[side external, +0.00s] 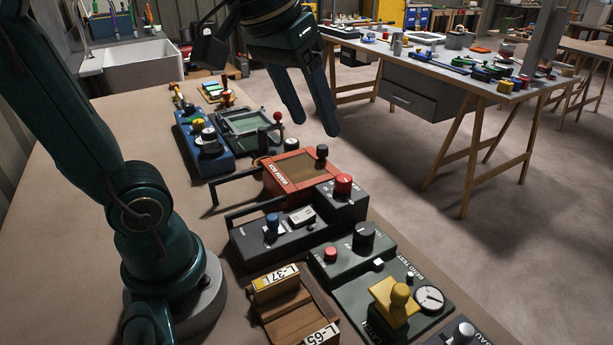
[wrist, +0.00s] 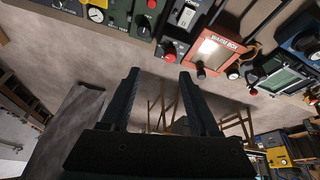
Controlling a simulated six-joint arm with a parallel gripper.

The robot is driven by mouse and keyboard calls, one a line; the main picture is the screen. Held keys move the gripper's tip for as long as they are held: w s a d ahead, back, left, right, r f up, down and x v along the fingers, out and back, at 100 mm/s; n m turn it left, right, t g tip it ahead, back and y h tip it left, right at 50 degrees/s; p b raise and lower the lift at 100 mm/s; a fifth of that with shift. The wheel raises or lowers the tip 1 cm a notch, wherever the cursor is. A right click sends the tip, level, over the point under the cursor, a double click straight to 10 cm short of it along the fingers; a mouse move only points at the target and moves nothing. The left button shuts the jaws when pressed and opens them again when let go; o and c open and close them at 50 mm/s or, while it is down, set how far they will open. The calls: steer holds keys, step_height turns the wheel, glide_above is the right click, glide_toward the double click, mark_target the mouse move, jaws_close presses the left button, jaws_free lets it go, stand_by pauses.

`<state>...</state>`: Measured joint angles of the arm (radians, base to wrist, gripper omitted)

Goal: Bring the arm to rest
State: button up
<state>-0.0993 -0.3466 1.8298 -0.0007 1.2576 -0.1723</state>
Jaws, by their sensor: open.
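My gripper (side external: 306,106) is open, with its two dark fingers apart and nothing between them.
A trestle table (side external: 440,65) stands behind, across open floor.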

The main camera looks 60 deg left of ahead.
steer(key=s+d+f+m+t, duration=0.1)
steer(key=s+d+f+m, duration=0.1)
steer(key=s+f, duration=0.4)
step_height(320, 180, down, 2)
steer(key=shift+s+f+m, duration=0.15)
steer(key=shift+s+m, duration=0.05)
steer(key=shift+m, duration=0.4)
